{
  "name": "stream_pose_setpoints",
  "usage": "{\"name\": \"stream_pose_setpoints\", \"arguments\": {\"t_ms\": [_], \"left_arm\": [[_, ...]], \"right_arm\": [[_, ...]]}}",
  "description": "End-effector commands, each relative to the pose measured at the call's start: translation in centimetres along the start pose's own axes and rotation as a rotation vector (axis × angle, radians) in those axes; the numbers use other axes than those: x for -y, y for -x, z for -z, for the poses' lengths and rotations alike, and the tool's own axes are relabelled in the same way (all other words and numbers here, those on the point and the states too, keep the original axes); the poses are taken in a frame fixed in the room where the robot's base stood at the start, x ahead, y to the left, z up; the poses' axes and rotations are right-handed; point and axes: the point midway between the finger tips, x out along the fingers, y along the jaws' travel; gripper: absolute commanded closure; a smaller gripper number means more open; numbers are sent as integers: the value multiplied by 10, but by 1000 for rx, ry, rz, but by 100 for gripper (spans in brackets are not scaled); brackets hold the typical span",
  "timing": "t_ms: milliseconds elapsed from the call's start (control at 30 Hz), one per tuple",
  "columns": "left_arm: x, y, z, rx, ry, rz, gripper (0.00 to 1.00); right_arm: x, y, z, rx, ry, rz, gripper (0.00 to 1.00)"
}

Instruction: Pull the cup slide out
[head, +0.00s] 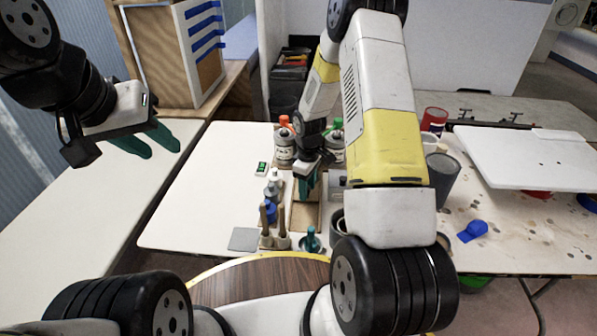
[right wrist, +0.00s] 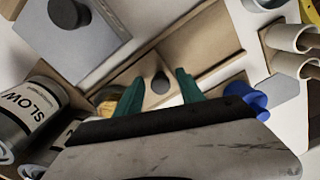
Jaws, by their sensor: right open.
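The cup slide, as far as I can tell, is the light wooden tray-like piece (head: 305,217) on the white table, partly hidden by my right arm. In the right wrist view its wooden board (right wrist: 190,52) has a raised rim, and a small dark round knob (right wrist: 160,82) shows at its near end. My right gripper (right wrist: 158,84) is open, its teal fingers on either side of the knob, with gaps visible. It also shows in the head view (head: 308,182), pointing down over the wood. My left gripper (head: 152,143) is open and empty, held up at the left.
Bottles with red and green caps (head: 284,145) stand behind the slide. Small bottles and wooden-handled tools (head: 268,222) stand close on its left, and a teal bottle (head: 311,240) in front. A grey can (head: 441,178) stands right. The white table (head: 195,200) is clear at left.

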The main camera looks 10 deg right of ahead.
Motion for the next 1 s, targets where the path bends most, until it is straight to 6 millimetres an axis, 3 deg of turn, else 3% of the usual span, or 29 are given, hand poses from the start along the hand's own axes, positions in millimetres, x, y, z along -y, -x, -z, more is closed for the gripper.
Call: {"name": "stream_pose_setpoints", "arguments": {"t_ms": [367, 600, 1000], "left_arm": [[0, 0, 0, 0, 0, 0, 64], [0, 0, 0, 0, 0, 0, 64], [0, 0, 0, 0, 0, 0, 64]], "right_arm": [[0, -9, 0, -1, -1, -1, 55], [0, -9, 0, 0, -1, -1, 98], [0, -9, 0, -1, -1, -1, 100]]}}
